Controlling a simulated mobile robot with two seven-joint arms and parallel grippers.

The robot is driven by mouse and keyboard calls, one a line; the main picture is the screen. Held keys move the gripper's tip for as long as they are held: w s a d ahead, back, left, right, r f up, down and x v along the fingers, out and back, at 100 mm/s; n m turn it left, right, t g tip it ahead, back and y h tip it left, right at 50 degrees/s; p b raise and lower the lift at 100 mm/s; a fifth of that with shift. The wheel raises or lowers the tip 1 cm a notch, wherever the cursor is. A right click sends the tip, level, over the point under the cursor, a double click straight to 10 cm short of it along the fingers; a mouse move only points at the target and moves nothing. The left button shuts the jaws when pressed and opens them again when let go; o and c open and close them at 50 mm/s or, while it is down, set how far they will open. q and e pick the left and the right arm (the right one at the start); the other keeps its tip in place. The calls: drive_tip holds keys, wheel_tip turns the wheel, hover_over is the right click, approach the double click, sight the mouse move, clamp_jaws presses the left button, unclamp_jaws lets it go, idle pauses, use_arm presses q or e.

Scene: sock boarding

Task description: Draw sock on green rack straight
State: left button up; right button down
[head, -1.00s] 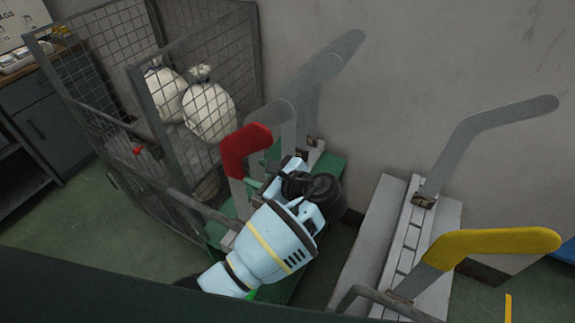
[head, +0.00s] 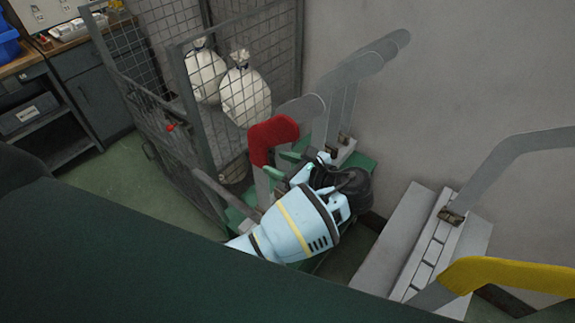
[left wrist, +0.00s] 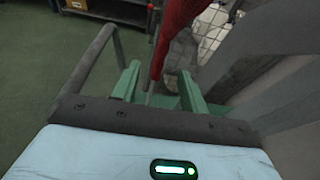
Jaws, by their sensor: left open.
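A red sock (head: 272,137) covers the top and bent toe of a flat grey board on the green rack (head: 362,162). The sock ends partway down, and bare grey board (head: 262,187) shows below it. My left gripper (head: 282,164), on a light blue arm, is open close to this board, just below the sock. In the left wrist view the green fingers (left wrist: 160,76) are spread, with the red sock (left wrist: 177,30) showing between and beyond them. Whether they touch the board is unclear. My right gripper is out of view.
Bare grey boards (head: 345,85) stand behind the sock on the green rack. A wire mesh cage (head: 205,165) with white sacks (head: 246,98) is close on the left. A pale rack (head: 408,240) with a yellow sock (head: 505,274) is at right. A grey wall (head: 450,80) stands behind.

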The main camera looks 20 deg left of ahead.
sight(267, 160)
use_arm(q)
drive_tip(key=shift+x, duration=3.25)
drive_tip(key=shift+c, duration=0.4)
drive_tip(key=c, duration=0.8)
drive_tip(key=shift+c, duration=0.2)
drive_tip(key=shift+f, duration=0.25)
drive_tip(key=o, duration=0.7)
drive_tip(key=shift+o, duration=1.1)
drive_tip(key=shift+r, duration=0.1)
